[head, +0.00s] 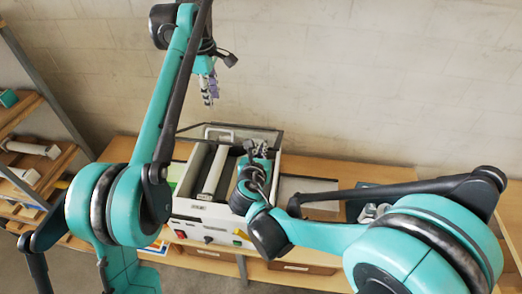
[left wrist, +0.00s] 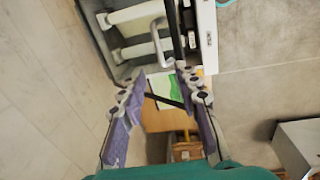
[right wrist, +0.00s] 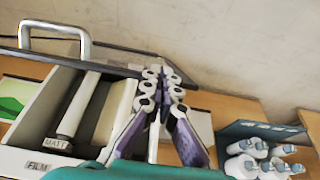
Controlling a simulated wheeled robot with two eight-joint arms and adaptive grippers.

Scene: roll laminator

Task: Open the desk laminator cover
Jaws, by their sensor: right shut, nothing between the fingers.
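The desk laminator (head: 205,212) is a white box with dark inner walls on the bench. Its rollers are exposed from above; a white roller (right wrist: 78,105) marked MATT lies inside. The dark cover (head: 262,136) stands raised at the back, with a pale bar handle (right wrist: 55,32) that also shows in the left wrist view (left wrist: 160,42). My left gripper (head: 209,98) hangs above and behind the laminator, open and empty. My right gripper (right wrist: 162,76) is shut and empty over the laminator's right side, its tips in front of the cover's edge; I cannot tell whether they touch.
A teal rack with white bottles (right wrist: 255,150) stands right of the laminator. A green sheet (right wrist: 15,98) lies at its left. Wooden shelves (head: 30,170) stand at the far left. A bare wall is behind the bench. My forearms cross over the bench.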

